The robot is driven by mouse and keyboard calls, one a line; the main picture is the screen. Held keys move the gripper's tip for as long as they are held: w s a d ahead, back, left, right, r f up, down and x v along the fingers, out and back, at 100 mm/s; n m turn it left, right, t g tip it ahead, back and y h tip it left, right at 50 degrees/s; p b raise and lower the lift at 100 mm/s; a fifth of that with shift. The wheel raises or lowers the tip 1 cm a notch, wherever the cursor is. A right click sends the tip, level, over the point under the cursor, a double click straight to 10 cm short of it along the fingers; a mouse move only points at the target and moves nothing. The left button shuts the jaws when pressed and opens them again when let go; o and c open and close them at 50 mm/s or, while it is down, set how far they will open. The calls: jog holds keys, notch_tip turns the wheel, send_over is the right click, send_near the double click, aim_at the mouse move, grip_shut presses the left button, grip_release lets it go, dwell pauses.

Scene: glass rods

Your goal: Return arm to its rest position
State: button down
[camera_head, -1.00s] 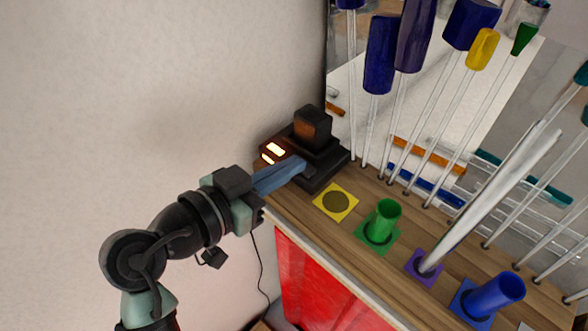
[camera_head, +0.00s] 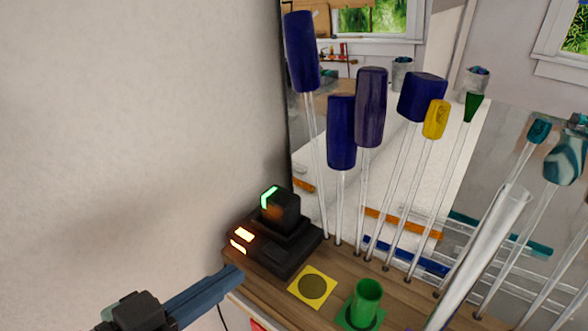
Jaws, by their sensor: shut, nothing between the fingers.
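My gripper (camera_head: 236,275) shows at the lower left in the head view. Its blue fingers are together and hold nothing. The fingertips are close to the left front corner of the black device (camera_head: 285,248) on the wooden bench, and I cannot tell whether they touch it. Most of my arm is below the picture's edge, and only the dark wrist part behind the fingers shows.
The device has a green light and orange lights. A yellow square (camera_head: 312,287) with a dark circle and a green cup (camera_head: 366,302) lie to its right. Several glass rods with coloured ends, such as a purple one (camera_head: 371,105), stand behind. The pale wall (camera_head: 130,130) is bare.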

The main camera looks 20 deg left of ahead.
jog(key=w+d+r+n+t+y, duration=0.1)
jog(key=w+d+r+t+y, duration=0.15)
jog(key=w+r, duration=0.4)
jog(key=w+d+r+n+t+y, duration=0.1)
jog(key=w+d+r+t, duration=0.25)
jog(key=r, duration=0.65)
jog(key=s+d+r+t, duration=0.2)
jog(key=d+r, duration=0.1)
jog(key=r, duration=0.3)
jog(key=s+d+r+n+t+y, duration=0.1)
jog(key=s+d+r+t, duration=0.1)
jog(key=d+r, duration=0.2)
jog(key=s+d+r+t, duration=0.3)
jog(key=r, duration=0.6)
jog(key=shift+d+r+n+y, duration=0.15)
jog(key=shift+d+n+y, duration=0.15)
jog(key=shift+n+y, duration=0.1)
